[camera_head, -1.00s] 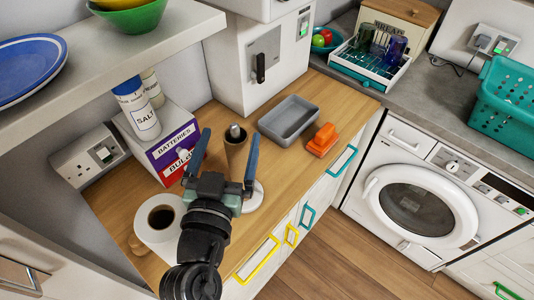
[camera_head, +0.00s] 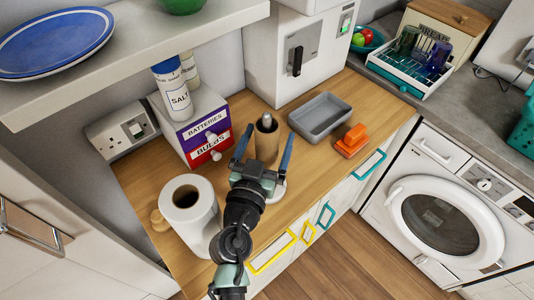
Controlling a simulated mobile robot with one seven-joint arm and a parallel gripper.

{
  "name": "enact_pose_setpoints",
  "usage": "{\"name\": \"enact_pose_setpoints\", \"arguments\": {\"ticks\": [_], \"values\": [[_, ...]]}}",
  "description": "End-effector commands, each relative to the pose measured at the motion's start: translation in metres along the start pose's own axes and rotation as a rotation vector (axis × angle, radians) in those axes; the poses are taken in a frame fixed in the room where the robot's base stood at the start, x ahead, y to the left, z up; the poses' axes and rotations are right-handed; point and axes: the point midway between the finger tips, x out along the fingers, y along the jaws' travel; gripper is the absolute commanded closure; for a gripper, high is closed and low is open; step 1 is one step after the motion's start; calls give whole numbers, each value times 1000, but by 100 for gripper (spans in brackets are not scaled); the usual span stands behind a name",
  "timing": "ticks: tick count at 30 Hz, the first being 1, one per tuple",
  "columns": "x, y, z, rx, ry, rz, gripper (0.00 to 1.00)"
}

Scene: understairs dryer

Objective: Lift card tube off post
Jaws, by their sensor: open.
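The brown card tube (camera_head: 266,143) stands upright over a post (camera_head: 266,122), whose grey tip shows at the tube's top. A pale round base (camera_head: 279,191) shows partly behind my gripper. My gripper (camera_head: 263,148) is open, its blue fingers apart, one to the left and one to the right of the tube in the picture. I cannot tell whether either finger touches the tube. The tube's lower end is hidden by the gripper body.
A white paper roll (camera_head: 188,212) stands left of my gripper. The batteries and bulbs drawer box (camera_head: 205,135) is behind it. A grey tray (camera_head: 319,117) and an orange brush-like object (camera_head: 351,141) lie to the right. A shelf (camera_head: 140,55) overhangs the left.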

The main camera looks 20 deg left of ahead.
Motion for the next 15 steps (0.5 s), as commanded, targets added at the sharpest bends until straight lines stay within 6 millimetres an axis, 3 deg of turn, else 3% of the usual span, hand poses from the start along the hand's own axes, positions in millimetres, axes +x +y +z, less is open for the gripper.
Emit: {"name": "enact_pose_setpoints", "arguments": {"ticks": [5, 13, 15], "values": [[18, 0, -1, -1, 0, 0, 5], [20, 0, 0, 0, 0, 0, 5], [20, 0, 0, 0, 0, 0, 16]]}}
